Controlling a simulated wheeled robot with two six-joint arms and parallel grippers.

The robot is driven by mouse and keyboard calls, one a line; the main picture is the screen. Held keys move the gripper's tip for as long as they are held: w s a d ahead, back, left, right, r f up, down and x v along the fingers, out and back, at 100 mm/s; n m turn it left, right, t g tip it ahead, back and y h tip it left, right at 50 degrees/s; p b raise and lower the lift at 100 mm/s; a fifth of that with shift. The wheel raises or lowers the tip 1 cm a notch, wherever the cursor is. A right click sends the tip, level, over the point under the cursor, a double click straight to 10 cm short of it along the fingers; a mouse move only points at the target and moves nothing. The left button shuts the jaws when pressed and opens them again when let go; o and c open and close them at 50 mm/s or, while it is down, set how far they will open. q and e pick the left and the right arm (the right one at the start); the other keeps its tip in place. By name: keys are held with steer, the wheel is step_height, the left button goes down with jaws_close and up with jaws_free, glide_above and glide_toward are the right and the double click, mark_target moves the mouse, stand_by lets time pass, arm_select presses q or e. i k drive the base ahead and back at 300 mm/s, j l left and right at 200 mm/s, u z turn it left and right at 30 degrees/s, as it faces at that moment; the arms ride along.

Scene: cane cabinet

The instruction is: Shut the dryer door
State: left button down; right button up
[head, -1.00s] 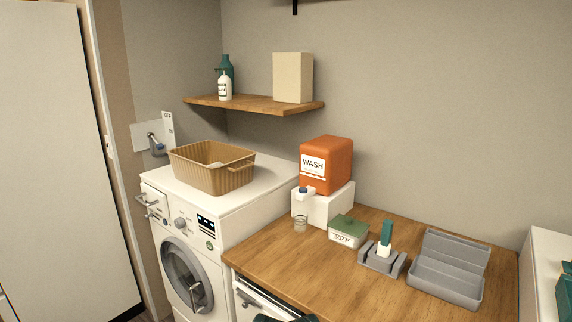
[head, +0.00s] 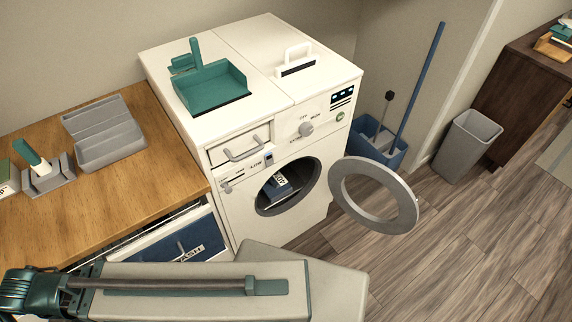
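The white dryer (head: 318,203) stands at the centre, with a round drum opening in its front. Its ring-shaped grey door (head: 405,212) is swung wide open to the right, out over the floor and clear of the opening. A dark blue item with a white label (head: 278,188) shows in the opening. Neither gripper's fingertips show in the head view. One of my arms crosses the bottom left of the picture, well away from the door.
A teal dustpan-like tray (head: 212,90) and a white handled piece (head: 296,60) sit on the dryer top. A wooden counter (head: 110,205) adjoins on the left. A blue bucket (head: 377,148) and grey bin (head: 468,145) stand behind the door. The floor at right is open.

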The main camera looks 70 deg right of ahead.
mark_target(408, 217)
steer(key=k+l, duration=0.65)
steer(key=l, duration=0.2)
steer(key=k+l+z, duration=0.1)
steer(key=k+l, duration=0.55)
steer(key=l, duration=0.25)
steer(key=k+l, duration=0.3)
steer(key=l, duration=0.15)
steer(key=k+l+z, duration=0.1)
steer(key=k+l, duration=0.55)
steer(key=l, duration=0.3)
steer(key=k+l, duration=0.3)
steer(key=l, duration=0.15)
steer(key=k+j+z, duration=0.1)
steer(key=j+z, duration=0.15)
steer(key=k+j+z, duration=0.2)
steer(key=j, duration=0.15)
steer(key=i, duration=0.1)
